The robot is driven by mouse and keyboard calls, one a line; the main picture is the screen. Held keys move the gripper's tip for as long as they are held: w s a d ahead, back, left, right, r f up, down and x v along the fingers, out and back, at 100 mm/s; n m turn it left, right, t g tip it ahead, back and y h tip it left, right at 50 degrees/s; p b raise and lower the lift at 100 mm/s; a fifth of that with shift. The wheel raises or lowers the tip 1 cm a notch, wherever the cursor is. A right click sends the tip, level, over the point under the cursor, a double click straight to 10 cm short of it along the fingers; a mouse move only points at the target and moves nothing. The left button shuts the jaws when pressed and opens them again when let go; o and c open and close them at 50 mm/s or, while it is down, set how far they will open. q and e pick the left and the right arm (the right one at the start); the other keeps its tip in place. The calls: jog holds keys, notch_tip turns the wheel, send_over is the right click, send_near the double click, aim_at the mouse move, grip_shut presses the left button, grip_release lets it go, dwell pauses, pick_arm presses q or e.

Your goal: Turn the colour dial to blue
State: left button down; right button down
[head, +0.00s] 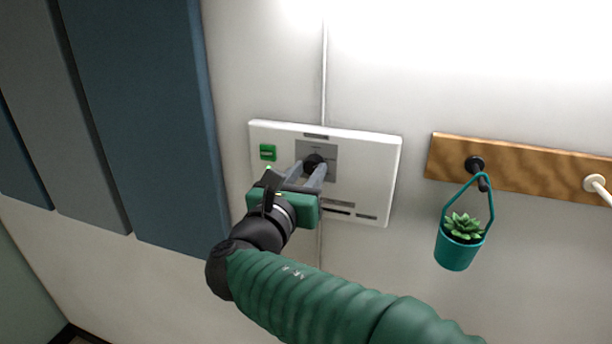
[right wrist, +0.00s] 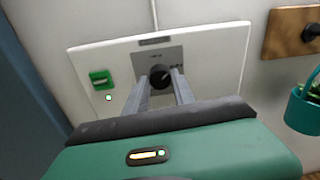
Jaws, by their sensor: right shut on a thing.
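A white wall panel (head: 375,160) carries a black colour dial (head: 313,161) on a grey square plate. The dial also shows in the right wrist view (right wrist: 160,77). My right gripper (head: 314,168) reaches up to the panel and is shut on the dial, with one finger on each side of it. In the right wrist view the fingers (right wrist: 161,82) flank the dial. A small light (right wrist: 109,98) on the panel glows whitish-green, below a green switch (right wrist: 99,79). The dial's markings are too small to read. My left gripper is not in view.
A wooden peg rail (head: 530,170) is on the wall to the right, and a teal hanging pot with a succulent (head: 457,250) hangs from its black peg. Blue and grey wall panels (head: 145,120) stand at the left. The wall below the panel is bare.

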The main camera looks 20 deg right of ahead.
jog(key=shift+f+b, duration=0.3)
jog(key=shift+b, duration=0.05)
jog(key=m+b, duration=1.2)
jog(key=b, duration=0.2)
jog(key=shift+y, duration=0.4)
jog(key=m+b, duration=0.2)
jog(key=shift+m+b, duration=0.3)
jog(key=shift+m, duration=0.1)
jog(key=m+b, duration=0.2)
jog(key=m, duration=0.1)
jog(key=m+b, duration=0.3)
jog(key=m, duration=0.1)
jog(key=shift+d+m, duration=0.1)
jog(key=shift+m, duration=0.3)
jog(key=m+b, duration=0.1)
jog(key=m, duration=0.1)
jog(key=m+b, duration=0.1)
jog(key=m, duration=0.1)
jog(key=shift+r+t+y, duration=0.1)
jog(key=shift+t+y, duration=0.2)
jog(key=shift+r+m+b, duration=0.15)
jog(key=shift+m+b, duration=0.8)
jog(key=shift+m, duration=1.05)
